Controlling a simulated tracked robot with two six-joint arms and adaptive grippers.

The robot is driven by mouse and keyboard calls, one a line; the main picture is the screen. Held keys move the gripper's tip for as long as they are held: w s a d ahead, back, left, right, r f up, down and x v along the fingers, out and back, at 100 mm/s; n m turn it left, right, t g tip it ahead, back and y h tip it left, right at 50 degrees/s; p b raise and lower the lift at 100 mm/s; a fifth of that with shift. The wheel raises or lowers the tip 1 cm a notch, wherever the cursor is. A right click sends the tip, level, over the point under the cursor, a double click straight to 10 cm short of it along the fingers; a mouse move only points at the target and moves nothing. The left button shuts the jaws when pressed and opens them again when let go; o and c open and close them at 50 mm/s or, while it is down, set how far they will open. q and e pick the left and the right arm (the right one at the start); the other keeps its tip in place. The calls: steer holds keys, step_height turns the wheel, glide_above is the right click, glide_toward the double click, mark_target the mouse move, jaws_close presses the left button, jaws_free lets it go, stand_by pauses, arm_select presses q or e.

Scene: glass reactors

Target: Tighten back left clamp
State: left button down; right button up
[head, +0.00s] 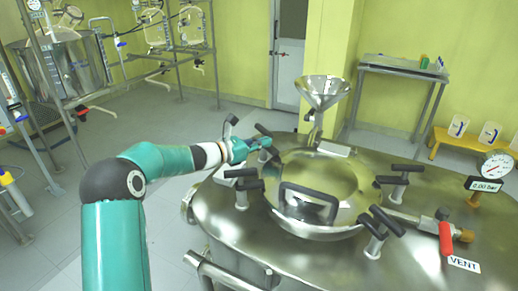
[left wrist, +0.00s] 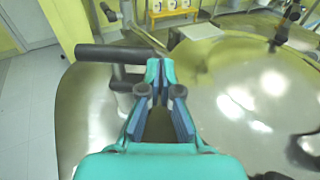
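The back left clamp (head: 262,129) has a black T-bar handle and stands at the back left of the round lid (head: 335,177) of the steel reactor. My left gripper (head: 262,143) is beside this handle. In the left wrist view the black handle (left wrist: 105,52) runs across, just beyond the fingertips of my left gripper (left wrist: 161,72). The fingertips are close together, with nothing seen held between them. Whether they touch the bar I cannot tell. My right gripper is not in view.
Other black-handled clamps stand at the front left (head: 248,182), right (head: 400,171) and front right (head: 378,228) of the lid. A steel funnel (head: 324,92) rises behind it. A red-handled vent valve (head: 446,238) and a gauge (head: 497,165) are at the right.

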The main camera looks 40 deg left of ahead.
arm_select(q)
steer(key=shift+w+d, duration=0.25)
steer(key=shift+d, duration=0.05)
stand_by(0.5)
